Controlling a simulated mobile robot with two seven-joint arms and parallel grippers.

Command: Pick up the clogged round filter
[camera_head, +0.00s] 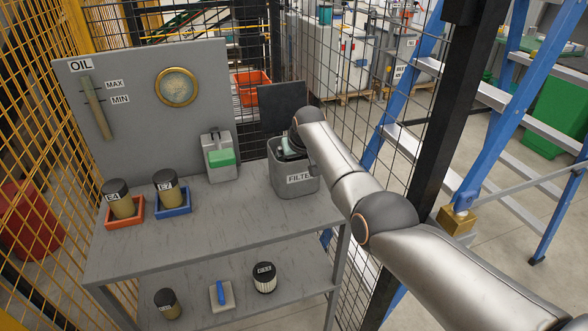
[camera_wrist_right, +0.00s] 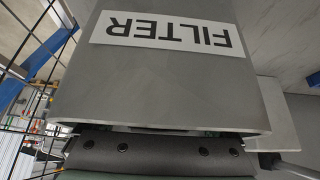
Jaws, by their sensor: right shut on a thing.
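The grey open-topped box labelled FILTER (camera_head: 297,181) stands at the right end of the bench top, with a dark panel (camera_head: 283,108) upright behind it. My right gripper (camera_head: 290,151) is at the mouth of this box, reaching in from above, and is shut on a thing. Its fingertips and what they hold are hidden by the box wall and my wrist, so I cannot tell whether it is the clogged round filter. The right wrist view shows the labelled box wall (camera_wrist_right: 168,85) upside down and close up. My left gripper is not in view.
A pump-like container with a green part (camera_head: 221,158) stands left of the box. Dark-capped canisters sit in a red tray (camera_head: 108,222) and a blue tray (camera_head: 187,208). The lower shelf holds a pleated round filter (camera_head: 264,278), a blue-handled tool (camera_head: 221,294) and a canister (camera_head: 168,303).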

